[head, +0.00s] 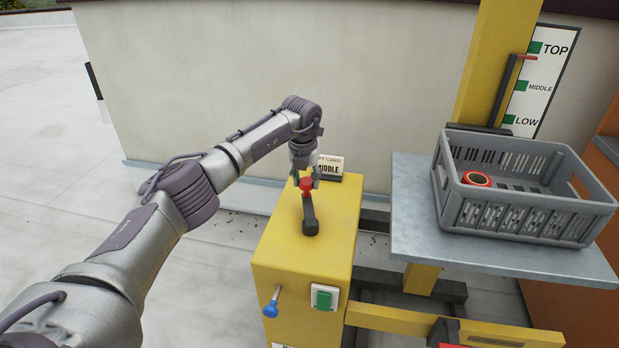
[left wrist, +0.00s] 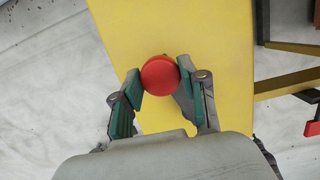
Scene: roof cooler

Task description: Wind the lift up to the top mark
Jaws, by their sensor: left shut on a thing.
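The crank is a dark arm (head: 309,215) with a red knob (head: 306,184) on top of the yellow winch box (head: 340,215). My left gripper (head: 305,177) is shut on the red knob from above. The left wrist view shows the red knob (left wrist: 160,76) between its fingertips. The lift's grey platform (head: 405,215) carries a grey crate (head: 530,222) with a red round thing (head: 477,179) in it. On the scale board (head: 546,78), marked TOP, MIDDLE and LOW, the red pointer (head: 527,57) shows between TOP and MIDDLE, nearer TOP. My right gripper is out of view.
A card (head: 330,166) reading MIDDLE stands behind the crank. A blue-knobbed lever (head: 271,305) and a green button (head: 323,298) are on the box's front. The yellow mast (head: 497,60) rises behind the platform. The roof left of the box is clear.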

